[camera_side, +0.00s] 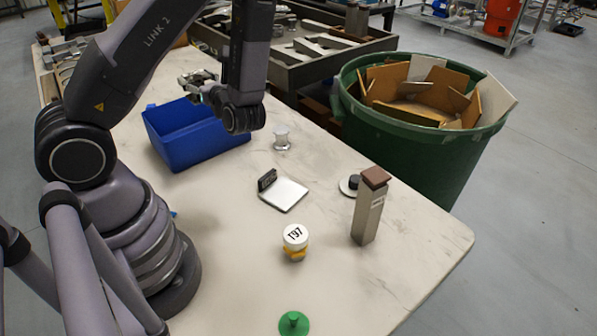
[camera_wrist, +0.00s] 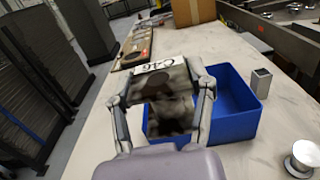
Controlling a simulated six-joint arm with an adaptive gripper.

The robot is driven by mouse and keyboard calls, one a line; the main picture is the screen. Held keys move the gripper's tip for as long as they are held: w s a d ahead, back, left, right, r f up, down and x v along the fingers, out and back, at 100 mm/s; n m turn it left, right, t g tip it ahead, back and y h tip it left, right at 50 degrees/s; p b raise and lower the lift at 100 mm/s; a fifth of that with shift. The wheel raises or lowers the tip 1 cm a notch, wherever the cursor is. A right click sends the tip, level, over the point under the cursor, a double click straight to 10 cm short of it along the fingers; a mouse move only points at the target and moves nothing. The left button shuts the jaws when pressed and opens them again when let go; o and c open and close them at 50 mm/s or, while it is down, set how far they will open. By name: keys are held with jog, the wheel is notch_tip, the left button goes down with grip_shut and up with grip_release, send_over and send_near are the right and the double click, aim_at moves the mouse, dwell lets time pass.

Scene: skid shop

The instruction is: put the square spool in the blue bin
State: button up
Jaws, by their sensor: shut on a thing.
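My gripper (camera_wrist: 166,98) is shut on a grey, square-ended piece that looks like the square spool (camera_wrist: 165,82), with a white printed label on its upper edge. Its fingers sit on the left and right sides of it. The blue bin (camera_wrist: 243,128) is behind and to the right of the held piece in the wrist view, which hides part of it. In the side view, my gripper (camera_side: 200,86) is above the far side of the blue bin (camera_side: 190,152); the held piece is small and partly hidden there. The visible bin floor looks empty.
A silver round spool (camera_side: 281,139) stands right of the bin. A white plate with a dark clip (camera_side: 285,194), a yellow-based round item (camera_side: 295,240), a tall metal post (camera_side: 368,212) and a green knob (camera_side: 293,323) stand nearer. A green barrel (camera_side: 420,150) stands off the table.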

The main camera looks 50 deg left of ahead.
notch_tip(320, 180, down, 24)
jog(key=shift+s+r, duration=0.1)
dwell(0.4)
jog(key=o, duration=1.2)
jog(key=shift+o, duration=0.2)
